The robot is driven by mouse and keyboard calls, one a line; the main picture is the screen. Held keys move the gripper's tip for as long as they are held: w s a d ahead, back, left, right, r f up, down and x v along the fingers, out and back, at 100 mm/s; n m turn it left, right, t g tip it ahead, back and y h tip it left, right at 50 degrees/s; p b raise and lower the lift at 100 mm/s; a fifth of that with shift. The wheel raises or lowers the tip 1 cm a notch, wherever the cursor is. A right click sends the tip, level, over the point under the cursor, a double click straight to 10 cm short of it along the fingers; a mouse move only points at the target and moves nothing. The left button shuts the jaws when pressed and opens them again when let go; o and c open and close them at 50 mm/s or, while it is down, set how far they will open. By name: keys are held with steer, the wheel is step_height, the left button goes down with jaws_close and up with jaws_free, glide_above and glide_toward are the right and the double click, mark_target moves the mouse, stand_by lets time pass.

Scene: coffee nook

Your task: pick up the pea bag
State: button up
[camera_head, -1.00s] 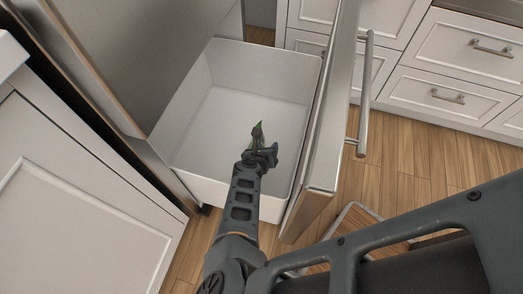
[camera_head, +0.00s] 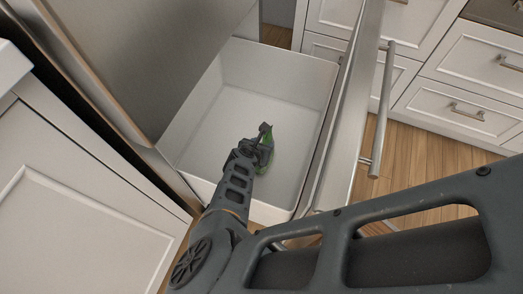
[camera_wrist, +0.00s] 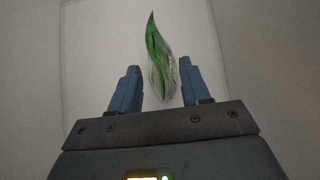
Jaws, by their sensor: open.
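The pea bag (camera_wrist: 158,55) is a narrow green and clear bag, seen nearly edge-on in the wrist view inside the white drawer bin. Its lower end lies between the two blue fingers of my gripper (camera_wrist: 157,88), with a gap on both sides. In the head view a green part of the bag (camera_head: 264,168) shows beside my gripper (camera_head: 266,138), and the rest is hidden behind it. My gripper is open and reaches down into the bin. Whether a finger touches the bag cannot be told.
The white bin (camera_head: 297,121) of the pulled-out freezer drawer looks otherwise empty. Its steel front (camera_head: 345,120) with a bar handle (camera_head: 379,110) stands to the right. The steel fridge door (camera_head: 150,60) is close on the left. White cabinets (camera_head: 70,200) flank the space.

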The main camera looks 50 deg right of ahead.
mark_target(265, 140)
steer(key=shift+w+d+f, duration=0.25)
steer(key=shift+w+d, duration=0.1)
steer(key=shift+w, duration=0.15)
steer(key=b+x, duration=0.1)
steer(key=x, duration=0.1)
steer(key=b+x, duration=0.1)
steer(key=x, duration=0.2)
steer(key=b+x, duration=0.1)
steer(key=x, duration=0.1)
steer(key=shift+a+f, duration=0.25)
steer(key=shift+f, duration=0.2)
jaws_close()
stand_by(0.7)
